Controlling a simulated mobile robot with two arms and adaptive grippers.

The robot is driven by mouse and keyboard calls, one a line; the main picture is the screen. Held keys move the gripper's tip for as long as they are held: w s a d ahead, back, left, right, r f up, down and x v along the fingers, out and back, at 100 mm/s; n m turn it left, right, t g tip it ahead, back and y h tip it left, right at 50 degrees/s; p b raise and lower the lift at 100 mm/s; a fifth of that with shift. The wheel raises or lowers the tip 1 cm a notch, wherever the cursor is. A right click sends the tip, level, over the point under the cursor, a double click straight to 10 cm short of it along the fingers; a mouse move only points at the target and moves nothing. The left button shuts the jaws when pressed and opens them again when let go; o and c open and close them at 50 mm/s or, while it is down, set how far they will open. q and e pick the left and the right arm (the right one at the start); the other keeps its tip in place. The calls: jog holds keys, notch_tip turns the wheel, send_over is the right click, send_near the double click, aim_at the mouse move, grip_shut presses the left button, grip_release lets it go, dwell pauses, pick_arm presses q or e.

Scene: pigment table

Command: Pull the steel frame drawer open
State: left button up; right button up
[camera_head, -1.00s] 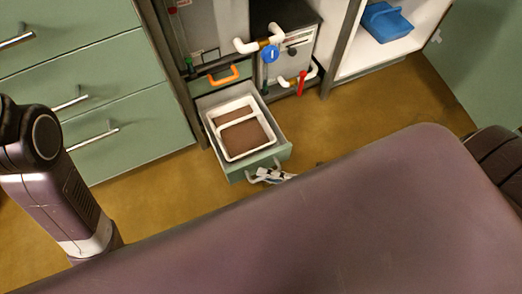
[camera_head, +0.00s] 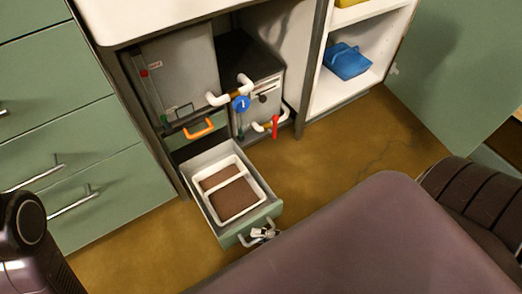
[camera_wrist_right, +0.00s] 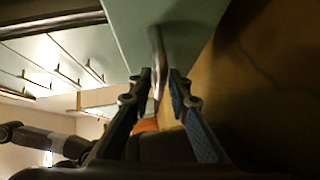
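The steel frame drawer (camera_head: 265,215) stands pulled out of the cabinet, with a white tray inside, in the head view. Its front is pale green, with a bar handle (camera_head: 243,241). My right gripper (camera_head: 262,233) is at this handle. The exact contact is dark and hard to see. My left arm shows at the lower left of the head view, but its gripper is outside the picture.
Above the drawer are an orange handle (camera_head: 200,128), a grey box (camera_head: 175,75) and white pipes with a blue valve (camera_head: 241,104). Green closed drawers (camera_head: 100,135) stand to the left. A shelf with a blue container (camera_head: 346,61) is at the right. Brown floor (camera_head: 335,140) is clear beside the drawer.

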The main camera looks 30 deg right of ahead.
jog(key=shift+o, duration=0.6)
jog(key=v, duration=1.2)
